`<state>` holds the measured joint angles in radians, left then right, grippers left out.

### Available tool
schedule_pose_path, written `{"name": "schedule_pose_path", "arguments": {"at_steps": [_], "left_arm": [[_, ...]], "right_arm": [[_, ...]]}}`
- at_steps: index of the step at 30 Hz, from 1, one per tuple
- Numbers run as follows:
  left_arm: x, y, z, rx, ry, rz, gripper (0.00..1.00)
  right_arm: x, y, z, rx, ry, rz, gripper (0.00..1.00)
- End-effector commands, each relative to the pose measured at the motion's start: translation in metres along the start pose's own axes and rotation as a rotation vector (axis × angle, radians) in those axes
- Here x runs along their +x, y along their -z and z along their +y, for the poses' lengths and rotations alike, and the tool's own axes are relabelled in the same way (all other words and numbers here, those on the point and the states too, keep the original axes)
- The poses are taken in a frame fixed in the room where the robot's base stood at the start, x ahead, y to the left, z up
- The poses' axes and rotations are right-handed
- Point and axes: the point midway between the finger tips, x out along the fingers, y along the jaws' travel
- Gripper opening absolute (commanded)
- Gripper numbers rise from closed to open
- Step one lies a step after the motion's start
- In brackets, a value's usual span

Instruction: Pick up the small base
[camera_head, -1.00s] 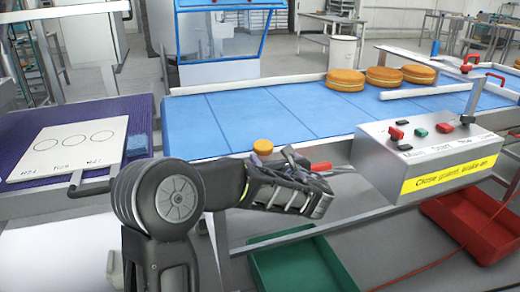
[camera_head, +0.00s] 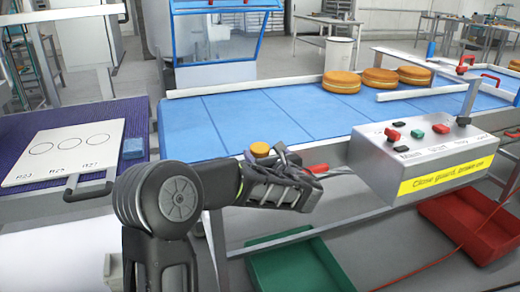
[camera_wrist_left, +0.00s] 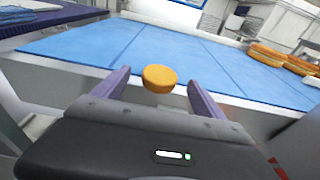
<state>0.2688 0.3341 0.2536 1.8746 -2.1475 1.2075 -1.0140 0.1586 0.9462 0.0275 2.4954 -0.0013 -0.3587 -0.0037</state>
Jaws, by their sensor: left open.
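The small base, a small round orange-brown sponge disc (camera_head: 260,149), sits at the near edge of the blue belt. In the left wrist view the small base (camera_wrist_left: 159,77) appears between the two purple fingers, a little beyond their tips; I see no contact. My left gripper (camera_head: 282,166) is open and empty, just in front of the belt's near edge. In the head view it partly covers the area just below the base. My right gripper is not in view.
Several large filled rounds (camera_head: 380,79) stand on the blue belt (camera_head: 235,120) at the back right. A grey control box (camera_head: 425,160) with a yellow label stands right of my gripper. A white board with circles (camera_head: 65,150) lies left. Green (camera_head: 300,265) and red (camera_head: 470,225) trays sit below.

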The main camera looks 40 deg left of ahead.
Motion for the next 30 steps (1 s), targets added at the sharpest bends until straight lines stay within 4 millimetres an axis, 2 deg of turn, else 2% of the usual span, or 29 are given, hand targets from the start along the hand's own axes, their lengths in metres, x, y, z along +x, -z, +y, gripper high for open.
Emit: {"name": "schedule_pose_path", "arguments": {"at_steps": [9,12,30], "left_arm": [[0.043,0.0,-0.001,0.0,-0.002,0.001,0.81],[0.049,0.0,-0.001,0.0,-0.002,0.0,0.81],[0.049,0.0,-0.001,0.0,0.0,0.0,0.81]], "right_arm": [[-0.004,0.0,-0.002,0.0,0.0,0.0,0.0],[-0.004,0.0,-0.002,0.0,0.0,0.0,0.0],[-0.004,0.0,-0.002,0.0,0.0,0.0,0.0]]}}
